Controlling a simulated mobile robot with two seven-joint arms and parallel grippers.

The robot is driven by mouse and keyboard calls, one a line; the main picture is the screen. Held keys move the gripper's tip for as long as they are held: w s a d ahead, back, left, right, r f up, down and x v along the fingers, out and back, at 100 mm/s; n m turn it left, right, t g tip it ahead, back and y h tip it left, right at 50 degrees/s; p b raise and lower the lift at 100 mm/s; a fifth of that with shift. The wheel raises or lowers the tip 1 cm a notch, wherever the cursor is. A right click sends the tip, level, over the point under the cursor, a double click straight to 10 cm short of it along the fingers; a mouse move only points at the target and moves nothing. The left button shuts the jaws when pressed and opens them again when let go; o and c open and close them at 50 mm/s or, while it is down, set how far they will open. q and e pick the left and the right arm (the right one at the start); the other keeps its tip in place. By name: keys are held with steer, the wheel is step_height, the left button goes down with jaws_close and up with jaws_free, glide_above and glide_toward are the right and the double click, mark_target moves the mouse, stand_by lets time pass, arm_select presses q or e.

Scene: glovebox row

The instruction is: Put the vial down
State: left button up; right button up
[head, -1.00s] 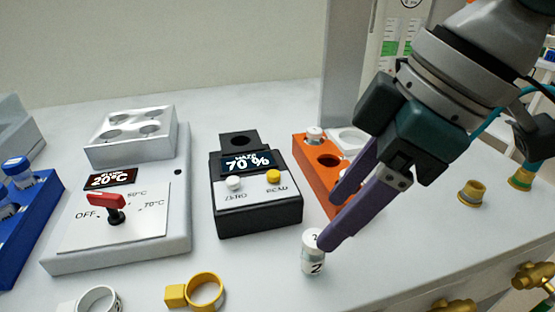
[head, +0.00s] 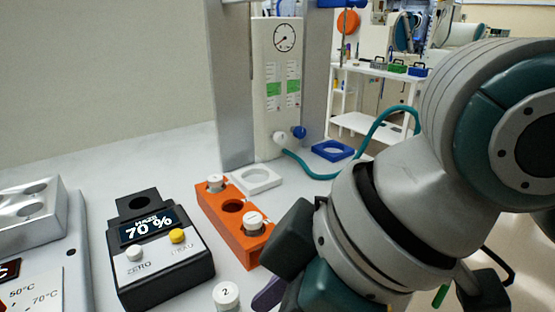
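A white-capped vial marked 2 (head: 226,296) stands on the pale bench at the bottom edge of the head view, just in front of the black haze meter. Its cap shows and its lower part is cut off by the frame. My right gripper (head: 268,296) is just right of the vial, with a gap of bench between them. Only part of one purple finger shows; the other finger and the tips are hidden or out of frame. My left gripper is not in view.
The haze meter (head: 160,262) reads 70 %. An orange rack (head: 220,215) behind the vial holds two capped vials, with an empty hole between them. A metal block (head: 30,222) is at left.

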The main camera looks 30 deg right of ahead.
steer(key=s+d+f+m+h, duration=0.3)
steer(key=s+d+f+m, duration=0.2)
steer(key=s+d, duration=0.3)
steer(key=shift+s+m+g+h, duration=0.3)
steer(key=shift+s+g+h, duration=0.1)
steer(key=shift+s, duration=0.05)
